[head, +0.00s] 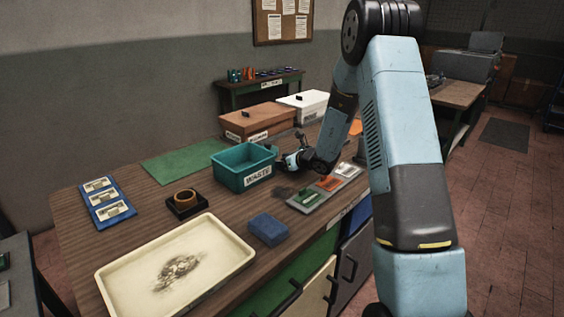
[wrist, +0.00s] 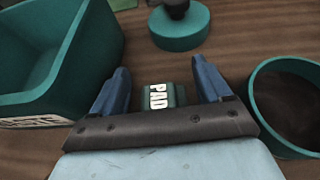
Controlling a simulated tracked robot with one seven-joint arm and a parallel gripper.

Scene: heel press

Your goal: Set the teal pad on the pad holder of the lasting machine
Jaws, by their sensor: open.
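In the wrist view, my gripper (wrist: 160,82) is open, its two blue fingers on either side of a small dark teal block (wrist: 178,96) marked PAD. I cannot tell whether the fingers touch the block. A flat round teal piece (wrist: 180,38) with a dark knob stands on the wood beyond the fingers. A round teal-rimmed piece (wrist: 254,110) with a dark inside is at the right. I cannot tell which of these belongs to the lasting machine. In the head view, my gripper (head: 288,162) is low over the bench, right of the waste bin, and hides what is under it.
The teal waste bin (head: 228,178) stands close to my gripper; its wall (wrist: 60,75) fills the wrist view's left. A grey tray (head: 304,203) with coloured strips and a blue block (head: 268,229) lie in front. A cream tray (head: 235,268) takes the near end. Boxes (head: 257,122) stand behind.

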